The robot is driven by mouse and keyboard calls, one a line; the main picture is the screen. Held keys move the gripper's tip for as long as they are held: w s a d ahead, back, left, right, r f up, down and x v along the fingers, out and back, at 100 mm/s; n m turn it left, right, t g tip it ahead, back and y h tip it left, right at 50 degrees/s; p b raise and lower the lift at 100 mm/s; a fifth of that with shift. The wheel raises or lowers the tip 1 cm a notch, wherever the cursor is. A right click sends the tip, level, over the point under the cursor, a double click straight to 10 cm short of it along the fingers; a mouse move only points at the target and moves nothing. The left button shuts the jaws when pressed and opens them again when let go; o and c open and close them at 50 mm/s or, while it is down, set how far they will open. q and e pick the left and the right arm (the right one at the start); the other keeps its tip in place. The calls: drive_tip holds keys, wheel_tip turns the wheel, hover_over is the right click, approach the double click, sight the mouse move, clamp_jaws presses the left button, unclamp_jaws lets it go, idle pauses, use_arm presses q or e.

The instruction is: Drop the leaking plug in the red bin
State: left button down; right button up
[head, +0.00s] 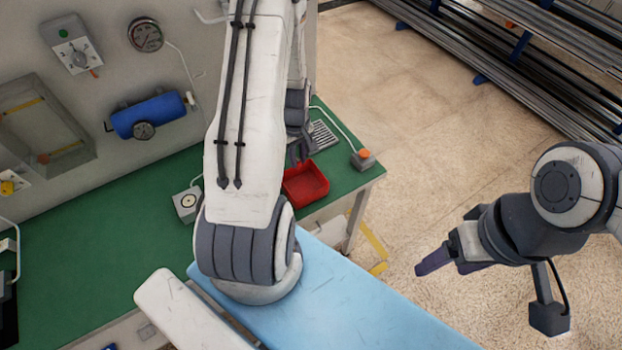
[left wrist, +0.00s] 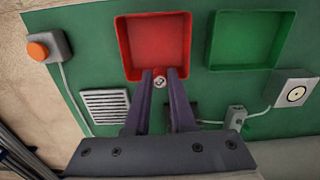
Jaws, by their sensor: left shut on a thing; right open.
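My left gripper (left wrist: 160,76) is shut on a small pale round plug (left wrist: 159,82), held between its purple fingertips. In the left wrist view the plug overlaps the near edge of the red bin (left wrist: 130,60); its height above the rim is hard to tell. In the head view the red bin (head: 322,187) sits on the green bench, and my left gripper (head: 299,158) is just behind it, partly hidden by my arm. The plug cannot be made out there. The red bin looks empty. My right gripper (head: 432,264) is open over the floor side, away from the bench.
A green bin (left wrist: 213,60) lies beside the red one. An orange button box (head: 363,159), a slotted vent plate (left wrist: 106,105) and a white dial box (head: 187,204) are on the green bench (head: 90,255). A blue cylinder (head: 150,115) is mounted on the wall panel.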

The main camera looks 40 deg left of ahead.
use_arm(q)
drive_tip(key=shift+f+b, duration=0.55)
drive_tip(key=shift+f, duration=0.15)
wheel_tip(320, 180, down, 4)
drive_tip(key=b, duration=0.3)
drive_tip(key=shift+a+f, duration=0.15)
drive_tip(key=shift+f, duration=0.1)
drive_tip(key=c, duration=0.7)
unclamp_jaws()
drive_tip(key=shift+r, duration=0.15)
wheel_tip(320, 180, up, 10)
drive_tip(key=shift+r+b, duration=0.15)
drive_tip(key=shift+b, duration=1.1)
